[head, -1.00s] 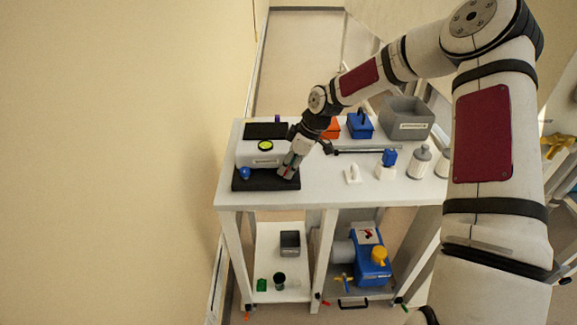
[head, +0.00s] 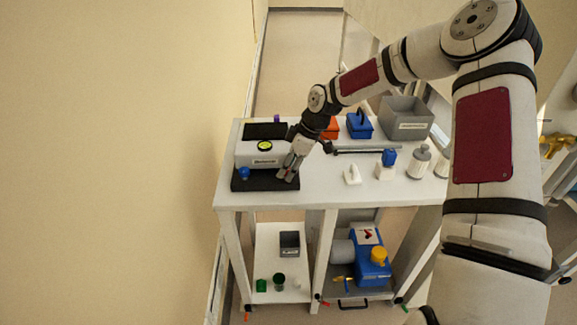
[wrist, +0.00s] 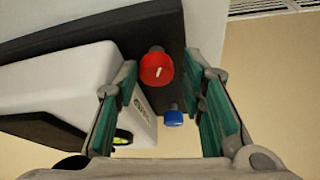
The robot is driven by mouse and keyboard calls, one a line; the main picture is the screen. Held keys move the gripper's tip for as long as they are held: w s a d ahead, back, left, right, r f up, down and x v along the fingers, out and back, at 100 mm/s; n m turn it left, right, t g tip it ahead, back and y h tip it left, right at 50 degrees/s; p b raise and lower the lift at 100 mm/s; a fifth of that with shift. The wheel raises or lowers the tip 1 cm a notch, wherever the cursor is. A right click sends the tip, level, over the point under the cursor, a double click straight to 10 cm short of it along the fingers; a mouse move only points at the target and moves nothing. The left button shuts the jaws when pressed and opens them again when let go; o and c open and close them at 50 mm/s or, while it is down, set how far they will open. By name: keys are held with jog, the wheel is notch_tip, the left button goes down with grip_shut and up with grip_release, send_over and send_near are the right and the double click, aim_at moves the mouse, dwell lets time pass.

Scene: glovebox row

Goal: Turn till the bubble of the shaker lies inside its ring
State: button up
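The shaker (head: 259,159) is a white box on a black base, at the left end of the bench. A round yellow-green bubble level (head: 265,146) sits on its top; it also shows partly in the wrist view (wrist: 122,137). The bubble is too small to place against the ring. A blue knob (head: 244,173) stands at the front left corner; it also shows in the wrist view (wrist: 173,119). A red knob with a white mark (wrist: 157,69) lies between my fingers in the wrist view. My gripper (head: 286,175) is open around it, with gaps on both sides.
A black pad (head: 265,130) lies behind the shaker. To the right are a metal bar (head: 365,151), a small white stand (head: 352,175), white bottles (head: 420,162), a blue box (head: 360,126) and a grey bin (head: 407,118).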

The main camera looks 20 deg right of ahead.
jog(key=shift+w+d+r, duration=0.1)
jog(key=shift+w, duration=0.1)
jog(key=shift+d+r, duration=0.2)
jog(key=shift+r, duration=0.25)
jog(key=v, duration=0.7)
jog(key=shift+s, duration=0.25)
jog(key=shift+a+f, duration=0.15)
